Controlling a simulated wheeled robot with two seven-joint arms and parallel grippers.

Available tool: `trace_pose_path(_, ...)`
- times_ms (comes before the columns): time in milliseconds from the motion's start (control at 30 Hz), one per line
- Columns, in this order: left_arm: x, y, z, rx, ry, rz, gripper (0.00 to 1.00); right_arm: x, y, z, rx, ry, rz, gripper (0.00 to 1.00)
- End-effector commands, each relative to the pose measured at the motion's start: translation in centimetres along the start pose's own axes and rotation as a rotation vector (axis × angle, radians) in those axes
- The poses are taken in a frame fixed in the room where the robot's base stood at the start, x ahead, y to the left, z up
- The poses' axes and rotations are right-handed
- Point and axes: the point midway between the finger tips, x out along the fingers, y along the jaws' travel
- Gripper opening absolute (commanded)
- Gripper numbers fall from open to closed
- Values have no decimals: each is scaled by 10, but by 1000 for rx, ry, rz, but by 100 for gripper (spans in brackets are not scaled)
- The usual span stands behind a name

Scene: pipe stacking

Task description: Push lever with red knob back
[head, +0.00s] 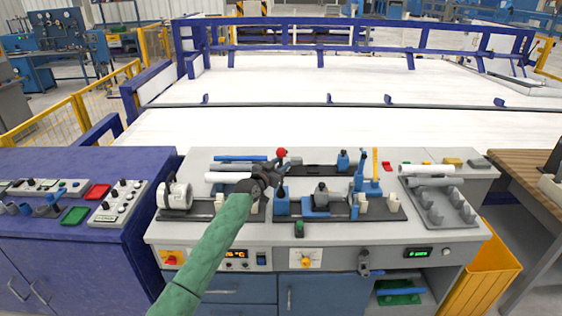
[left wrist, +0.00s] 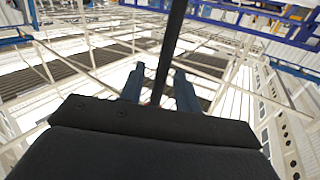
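The lever's red knob (head: 281,153) stands above the grey bench, just beyond my left gripper. My left gripper (head: 272,172) is over the middle-left of the bench, at the end of my green-sleeved arm, close to the knob. Whether it touches the lever cannot be told; the gripper hides the lever's lower part. In the left wrist view the two blue-grey fingers (left wrist: 159,92) stand apart. A dark bar runs between them in the picture, and a small speck of red shows near its lower end. My right gripper is not in view.
The grey workbench (head: 460,235) carries a white pipe (head: 426,169), a blue clamp (head: 360,176) and a yellow upright piece (head: 375,164) to the right. A blue cabinet (head: 70,235) stands left. A long white bed (head: 330,125) lies behind.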

Motion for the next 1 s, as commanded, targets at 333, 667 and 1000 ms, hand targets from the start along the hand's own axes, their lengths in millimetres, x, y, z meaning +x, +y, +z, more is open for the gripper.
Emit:
trace_pose_path(333, 8, -1, 0, 0, 1, -1, 33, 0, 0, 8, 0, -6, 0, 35)
trace_pose_path(667, 8, -1, 0, 1, 0, -1, 0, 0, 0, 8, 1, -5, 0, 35)
trace_pose_path(1000, 23, -11, 2, -17, -30, 3, 0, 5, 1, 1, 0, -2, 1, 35)
